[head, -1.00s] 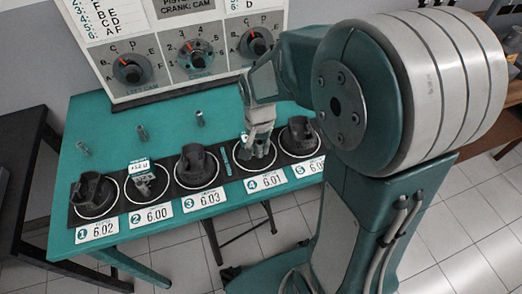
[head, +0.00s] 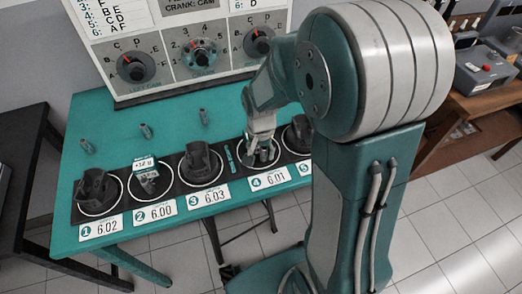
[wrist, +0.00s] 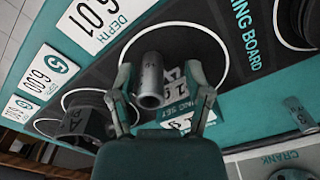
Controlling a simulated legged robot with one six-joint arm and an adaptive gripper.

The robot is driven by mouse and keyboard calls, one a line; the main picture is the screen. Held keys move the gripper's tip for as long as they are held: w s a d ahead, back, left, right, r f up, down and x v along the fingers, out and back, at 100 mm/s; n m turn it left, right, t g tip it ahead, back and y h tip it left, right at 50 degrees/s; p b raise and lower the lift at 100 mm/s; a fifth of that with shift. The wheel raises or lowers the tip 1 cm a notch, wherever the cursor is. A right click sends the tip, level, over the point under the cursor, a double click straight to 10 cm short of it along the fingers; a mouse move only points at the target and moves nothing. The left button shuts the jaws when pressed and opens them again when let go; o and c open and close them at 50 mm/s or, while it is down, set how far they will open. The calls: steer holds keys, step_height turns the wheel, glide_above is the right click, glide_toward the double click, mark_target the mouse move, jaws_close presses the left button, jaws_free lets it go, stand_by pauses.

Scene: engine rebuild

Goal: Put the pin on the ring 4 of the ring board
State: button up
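The ring board (head: 222,177) is a dark strip along the table's front, with white rings and numbered cards. The pin (wrist: 150,80) is a grey hollow cylinder inside the white outline of ring 4 (wrist: 226,62), by the 6.01 card. In the wrist view its open end faces my camera, and it appears upright. In the head view my gripper (head: 261,148) is low over ring 4 and partly hides the pin.
Dark parts stand in ring 1 (head: 97,186), ring 3 (head: 200,160) and ring 5. A dial panel (head: 180,60) stands at the back.

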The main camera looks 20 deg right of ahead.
mark_target(263, 148)
steer(key=shift+d+r, duration=0.1)
steer(key=shift+d, duration=0.1)
steer(key=shift+d+r, duration=0.1)
steer(key=shift+r, duration=0.2)
step_height(263, 148, up, 10)
steer(key=shift+r, duration=0.25)
steer(key=s+r+n+t, duration=0.2)
steer(key=s+r+n, duration=0.1)
steer(key=s, duration=0.4)
steer(key=s+r+n+t, duration=0.3)
steer(key=s+r, duration=0.2)
steer(key=s, duration=0.2)
steer(key=shift+s+r+n+t, duration=0.15)
steer(key=shift+r+n+t, duration=0.15)
steer(key=shift+r+n, duration=0.1)
